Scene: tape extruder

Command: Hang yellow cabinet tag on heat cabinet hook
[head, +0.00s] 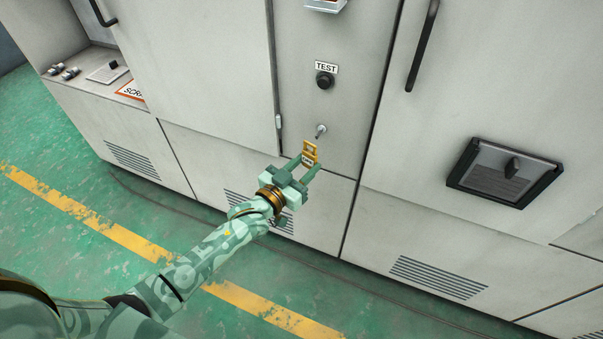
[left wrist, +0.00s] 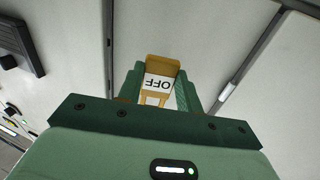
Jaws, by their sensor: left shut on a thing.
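The yellow tag (head: 310,148) is between the fingers of my left gripper (head: 309,163), which is shut on it. In the left wrist view the yellow tag (left wrist: 162,68) shows a white label reading OFF, upside down, between the green fingers of the left gripper (left wrist: 160,88). The hook (head: 320,130) sticks out of the grey cabinet panel just above the tag in the head view. The tag looks close below the hook; I cannot tell whether they touch. The hook is not clear in the left wrist view. My right gripper is not in view.
A black knob (head: 324,81) under a TEST label is above the hook. A dark framed recess (head: 504,172) is on the right cabinet panel. A black door handle (head: 422,45) stands upper right. Green floor (head: 60,235) with yellow lines is open at left.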

